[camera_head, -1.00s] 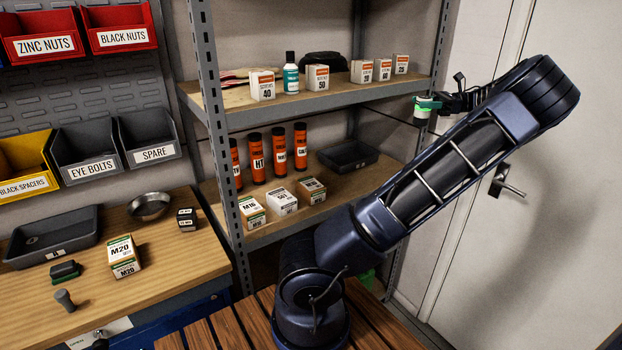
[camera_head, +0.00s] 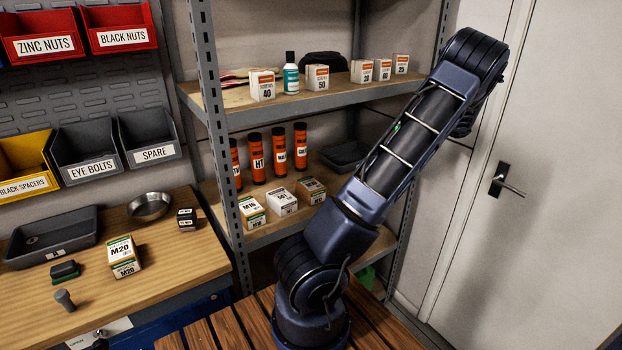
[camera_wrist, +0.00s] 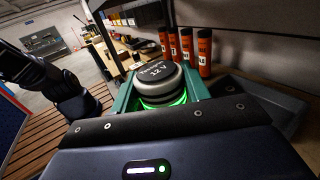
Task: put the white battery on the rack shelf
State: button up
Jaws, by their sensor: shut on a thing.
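My gripper (camera_wrist: 160,88) shows in the wrist view with its teal fingers shut on a round, pale-sided canister with a dark lettered top, which I take as the white battery (camera_wrist: 158,84). A green glow lights its lower side. In the head view my forearm hides the gripper and battery, except perhaps a speck of green. The rack has an upper shelf (camera_head: 335,97) and a lower shelf (camera_head: 262,232). In the wrist view the battery is in front of the orange tubes (camera_wrist: 187,45) and beside a dark tray (camera_wrist: 262,100). Whether it touches the shelf cannot be told.
Orange tubes (camera_head: 278,150) and small boxes (camera_head: 283,201) stand on the lower shelf. The dark tray (camera_head: 340,153) is at its back right, partly behind my arm. Boxes and a teal bottle (camera_head: 291,73) stand on the upper shelf. A rack post (camera_head: 222,150) rises at left.

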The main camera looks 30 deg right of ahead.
jog(key=shift+w+a+f, duration=0.2)
jog(key=shift+w+f, duration=0.4)
jog(key=shift+f, duration=0.05)
jog(key=shift+w+a+f, duration=0.2)
jog(key=shift+w+f, duration=0.35)
jog(key=shift+f, duration=0.1)
jog(key=w+a+f+m+t+h, duration=0.1)
jog(key=w+a+f, duration=0.3)
jog(key=w+f, duration=0.3)
jog(key=shift+t, duration=0.4)
notch_tip(320, 180, down, 9)
jog(key=shift+f, duration=0.1)
jog(key=shift+f, duration=0.1)
jog(key=o, duration=1.3)
jog(key=shift+v, duration=3.75)
